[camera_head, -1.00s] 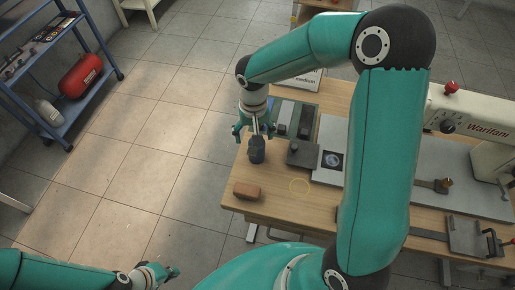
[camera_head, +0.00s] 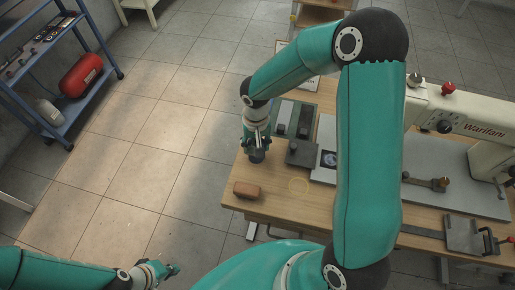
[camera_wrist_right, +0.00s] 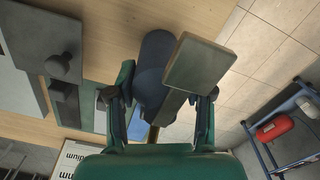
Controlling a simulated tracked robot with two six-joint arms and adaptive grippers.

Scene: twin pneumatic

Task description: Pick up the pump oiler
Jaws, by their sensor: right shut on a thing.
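The dark blue-grey pump oiler (camera_head: 257,156) stands at the table's left edge, its upper part hidden by my right gripper (camera_head: 256,143). In the right wrist view the oiler's rounded body (camera_wrist_right: 156,52) lies between the two fingers of my right gripper (camera_wrist_right: 158,100), which is shut on it. A flat grey block-like piece (camera_wrist_right: 198,65) shows in front of the body there; I cannot tell whether it is part of the oiler. My left gripper (camera_head: 160,270) is low at the left over the floor, apart from the table, too small to read its fingers.
A brown block (camera_head: 246,190) lies on the wooden table (camera_head: 270,208) near its front left corner. A dark grey block with a knob (camera_head: 301,152) is close to the right of the oiler. A cream machine (camera_head: 455,118) stands at the right. A blue shelf (camera_head: 95,85) is far left.

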